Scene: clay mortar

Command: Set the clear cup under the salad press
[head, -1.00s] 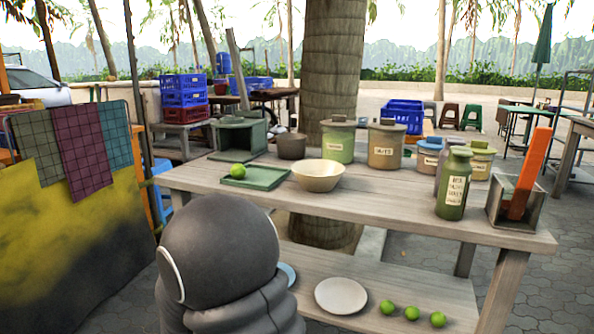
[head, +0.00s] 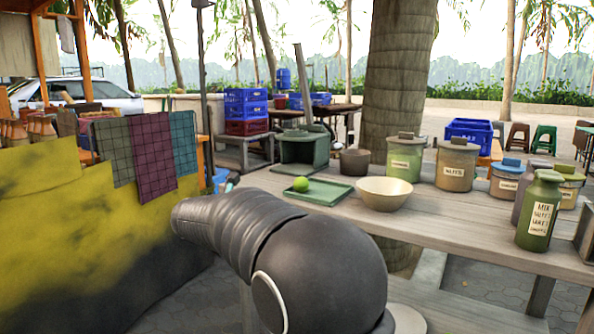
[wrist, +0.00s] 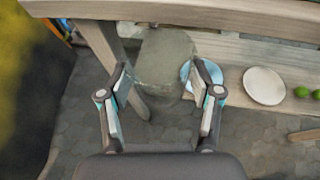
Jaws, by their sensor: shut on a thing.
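My gripper (wrist: 161,78) is shut on a see-through, greyish thing that looks to be the clear cup (wrist: 164,55). The cup sits between the two fingers in the wrist view, with the floor and a table leg showing behind it. In the head view my arm hides the cup and most of the gripper, near the table's left end. A green, open-fronted box with a long tilted bar above it, apparently the salad press (head: 302,151), stands at the far left of the tabletop. My gripper is apart from it.
On the table (head: 440,226) are a green tray (head: 328,193) with a lime (head: 301,184), a cream bowl (head: 384,194), a dark pot (head: 354,162) and several labelled jars. The table edge crosses the top of the wrist view. A white plate (wrist: 264,86) lies on the lower shelf.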

